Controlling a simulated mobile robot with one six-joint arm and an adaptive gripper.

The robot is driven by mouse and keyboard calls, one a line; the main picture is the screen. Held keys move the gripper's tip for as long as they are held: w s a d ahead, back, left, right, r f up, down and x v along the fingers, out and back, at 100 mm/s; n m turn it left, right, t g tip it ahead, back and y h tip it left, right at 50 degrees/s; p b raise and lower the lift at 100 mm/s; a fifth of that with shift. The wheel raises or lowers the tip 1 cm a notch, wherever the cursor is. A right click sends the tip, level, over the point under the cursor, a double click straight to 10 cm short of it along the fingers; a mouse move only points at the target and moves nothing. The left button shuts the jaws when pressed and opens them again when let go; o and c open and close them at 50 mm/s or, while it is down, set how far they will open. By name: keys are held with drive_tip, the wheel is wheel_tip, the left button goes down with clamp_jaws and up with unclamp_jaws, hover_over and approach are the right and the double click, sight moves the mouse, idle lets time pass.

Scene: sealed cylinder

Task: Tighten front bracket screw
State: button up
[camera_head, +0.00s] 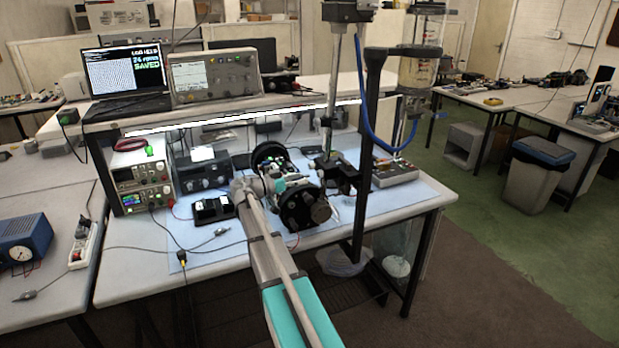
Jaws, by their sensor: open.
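My arm reaches from the bottom centre over the bench, and its grey and teal wrist bends right. My gripper (320,183) is at its end, small and dark against dark parts, left of the upright post. It is open; its fingertips are hard to make out. A black clamp-like bracket (345,176) sits low on the post (330,110), close to the gripper. I cannot tell whether they touch. The front bracket screw is too small to tell apart. A clear cylinder (422,50) with metal ends hangs upright at the upper right.
The bench (420,200) has a pale blue mat. A blue hose (362,90) loops right of the post. The mat's front left has loose cables.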

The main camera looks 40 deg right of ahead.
drive_tip(key=v, duration=0.6)
drive_tip(key=shift+a, duration=0.1)
idle(0.5)
drive_tip(key=s+a+f+n+t+y, duration=0.3)
drive_tip(key=s+a+f+n+y, duration=0.55)
drive_tip(key=a+f, duration=0.4)
drive_tip(key=s+a+f+n+y, duration=0.3)
drive_tip(key=s+a+n+y, duration=0.1)
drive_tip(key=a, duration=0.5)
drive_tip(key=s+a+f+n+t+y, duration=0.1)
drive_tip(key=s+a+f+n+y, duration=0.2)
drive_tip(key=a, duration=0.6)
drive_tip(key=s+n+y, duration=0.2)
drive_tip(key=s+n, duration=0.1)
drive_tip(key=s, duration=0.1)
drive_tip(key=shift+a, duration=0.25)
